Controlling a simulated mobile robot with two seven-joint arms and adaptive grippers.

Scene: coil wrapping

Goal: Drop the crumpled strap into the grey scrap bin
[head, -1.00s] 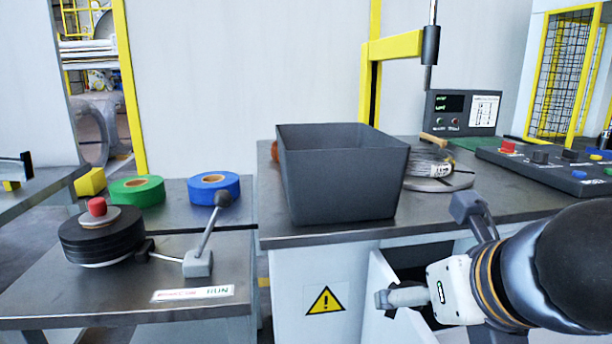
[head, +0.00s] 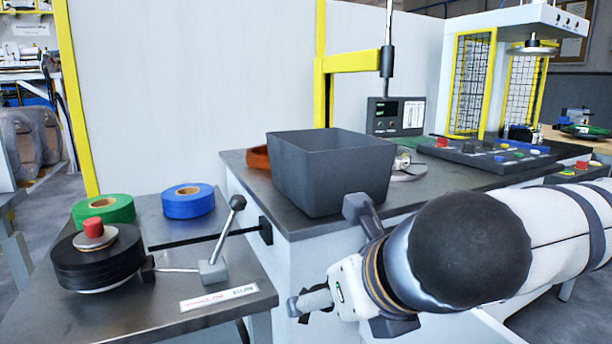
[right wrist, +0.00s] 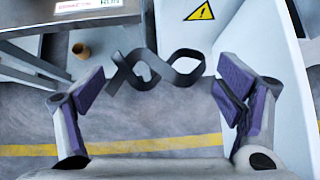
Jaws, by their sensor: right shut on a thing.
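The crumpled strap (right wrist: 150,70) is a dark, twisted band of loops in the right wrist view. My right gripper (right wrist: 158,88) is shut on it, the strap lying between its purple-padded fingers above the floor. The grey scrap bin (head: 325,178) is a dark, open-topped box on the bench in the head view; its inside floor is hidden. My right gripper also shows in the head view (head: 318,298), in front of and below the bin, beside the bench front. The strap is not visible in the head view. My left gripper is not in view.
The bench (head: 245,185) has its front edge between bin and gripper. A lower table (head: 130,320) at left carries green tape (head: 105,208), blue tape (head: 188,200), a black coil (head: 95,262) and a lever (head: 225,240).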

